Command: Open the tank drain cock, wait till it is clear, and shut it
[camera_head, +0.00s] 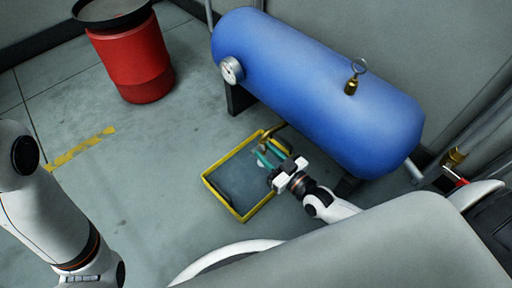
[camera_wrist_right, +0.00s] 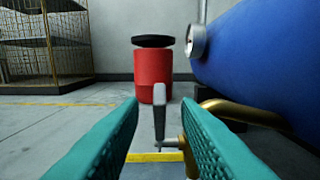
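The blue tank (camera_head: 315,85) lies on its side on dark supports. It also fills the right of the wrist view (camera_wrist_right: 270,60). A brass drain pipe (camera_wrist_right: 245,112) comes from under it, also in the head view (camera_head: 276,131). The drain cock's grey lever (camera_wrist_right: 159,112) stands upright between the teal fingers of my right gripper (camera_head: 267,155), which are open, with gaps on both sides. A yellow-rimmed tray (camera_head: 222,203) lies on the floor below that gripper. No flow from the pipe is visible. My left arm shows at the left, but its gripper is out of view.
A red drum (camera_head: 138,68) with a dark top stands behind the tray. A gauge (camera_head: 231,70) and a brass ring-pull valve (camera_head: 353,82) are on the tank. Wire shelving (camera_wrist_right: 45,45) stands far left. Floor left of the tray is clear.

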